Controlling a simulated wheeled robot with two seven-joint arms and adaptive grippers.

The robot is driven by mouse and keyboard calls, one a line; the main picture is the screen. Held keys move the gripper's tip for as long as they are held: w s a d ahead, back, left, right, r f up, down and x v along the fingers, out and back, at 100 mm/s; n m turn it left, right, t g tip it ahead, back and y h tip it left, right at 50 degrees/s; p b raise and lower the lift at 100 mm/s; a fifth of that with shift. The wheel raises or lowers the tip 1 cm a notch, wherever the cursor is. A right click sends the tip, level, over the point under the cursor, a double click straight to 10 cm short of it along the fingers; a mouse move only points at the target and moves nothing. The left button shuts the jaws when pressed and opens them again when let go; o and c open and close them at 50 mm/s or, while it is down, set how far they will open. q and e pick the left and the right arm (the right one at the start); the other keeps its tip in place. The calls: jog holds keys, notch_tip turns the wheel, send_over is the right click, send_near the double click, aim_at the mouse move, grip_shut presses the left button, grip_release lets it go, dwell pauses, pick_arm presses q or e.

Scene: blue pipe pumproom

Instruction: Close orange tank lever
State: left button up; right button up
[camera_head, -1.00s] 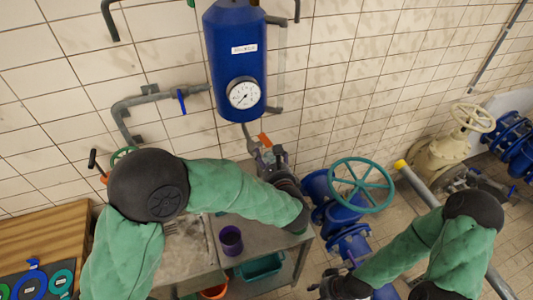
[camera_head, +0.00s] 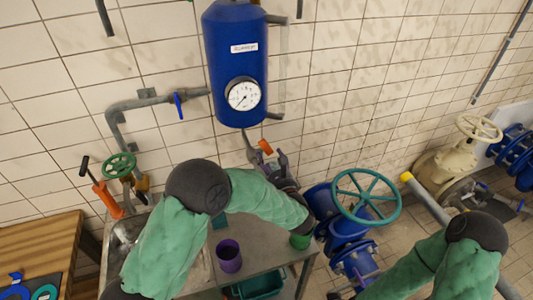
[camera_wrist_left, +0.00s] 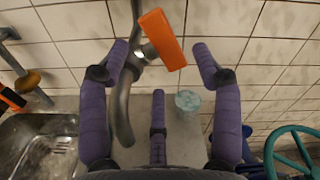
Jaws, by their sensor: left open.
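The orange tank lever (camera_head: 265,147) sits on the pipe below the blue tank (camera_head: 235,65). In the left wrist view the orange lever (camera_wrist_left: 162,36) is tilted, at the upper middle. My left gripper (camera_head: 277,158) is close by it in the head view. In the left wrist view my left gripper (camera_wrist_left: 160,70) is open, with purple fingers spread on both sides of the lever and its grey pipe. No contact with the lever shows. My right arm is at the lower right of the head view, its gripper mostly cut off by the bottom edge.
A metal table with a purple cup (camera_head: 229,256) stands below the tank. A large green handwheel (camera_head: 366,197) on blue pipes is to the right. A sink (camera_head: 122,236) and another orange-handled valve (camera_head: 106,199) are to the left. A tiled wall stands behind.

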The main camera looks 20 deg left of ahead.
aim_at(265, 149)
pick_arm(q)
jog(key=shift+x, duration=1.85)
jog(key=c, duration=1.2)
